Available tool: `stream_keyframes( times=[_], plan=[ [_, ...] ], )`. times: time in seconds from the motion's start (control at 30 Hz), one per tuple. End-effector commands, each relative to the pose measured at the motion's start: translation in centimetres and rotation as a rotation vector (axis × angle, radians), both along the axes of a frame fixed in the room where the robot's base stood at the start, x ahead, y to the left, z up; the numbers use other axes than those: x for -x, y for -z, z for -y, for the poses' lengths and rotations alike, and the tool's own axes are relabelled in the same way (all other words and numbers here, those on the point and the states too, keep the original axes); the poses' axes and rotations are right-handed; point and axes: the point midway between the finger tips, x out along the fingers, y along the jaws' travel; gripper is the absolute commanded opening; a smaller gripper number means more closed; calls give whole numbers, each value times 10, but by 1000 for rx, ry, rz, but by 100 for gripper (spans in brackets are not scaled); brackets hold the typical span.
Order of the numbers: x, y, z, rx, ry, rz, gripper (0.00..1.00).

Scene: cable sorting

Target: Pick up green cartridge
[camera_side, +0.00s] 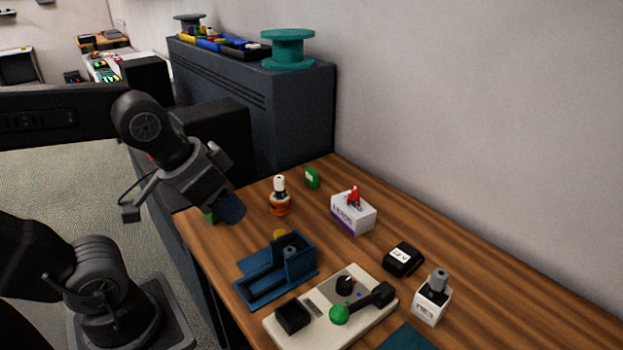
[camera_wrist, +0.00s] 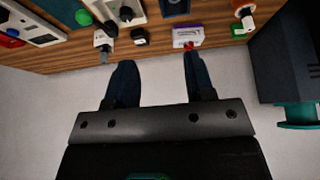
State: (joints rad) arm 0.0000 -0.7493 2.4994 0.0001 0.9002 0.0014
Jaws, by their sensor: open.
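A small green cartridge (camera_side: 312,178) with a pale label stands near the wall at the back of the wooden desk. A green block also shows near the desk's back edge in the wrist view (camera_wrist: 238,31). A second green piece (camera_side: 209,217) sits at the desk's left edge, partly hidden by my gripper, so I cannot tell what it is. My gripper (camera_side: 233,208) is in the air over the desk's back left corner, apart from the cartridge by the wall. In the wrist view its two dark blue fingers (camera_wrist: 157,62) are spread with nothing between them.
An orange-and-white bottle (camera_side: 280,197), a white box with a red top (camera_side: 353,211) and a blue holder (camera_side: 276,270) stand nearby. A control panel (camera_side: 330,308) and a black cartridge (camera_side: 403,259) are nearer. A dark cabinet (camera_side: 303,115) with a teal spool (camera_side: 288,48) stands behind.

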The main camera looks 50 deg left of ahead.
Motion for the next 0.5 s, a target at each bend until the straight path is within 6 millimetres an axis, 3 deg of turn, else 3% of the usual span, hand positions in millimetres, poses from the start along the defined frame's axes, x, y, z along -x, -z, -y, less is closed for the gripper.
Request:
stream_keyframes(
  times=[0.17, 0.27, 0.5],
  plan=[
    [-22, -14, -6, -58, 68, -23, 49],
    [-53, -29, -16, -138, 170, -57, 49],
    [-150, -49, -54, -349, 493, -178, 49]
  ],
)
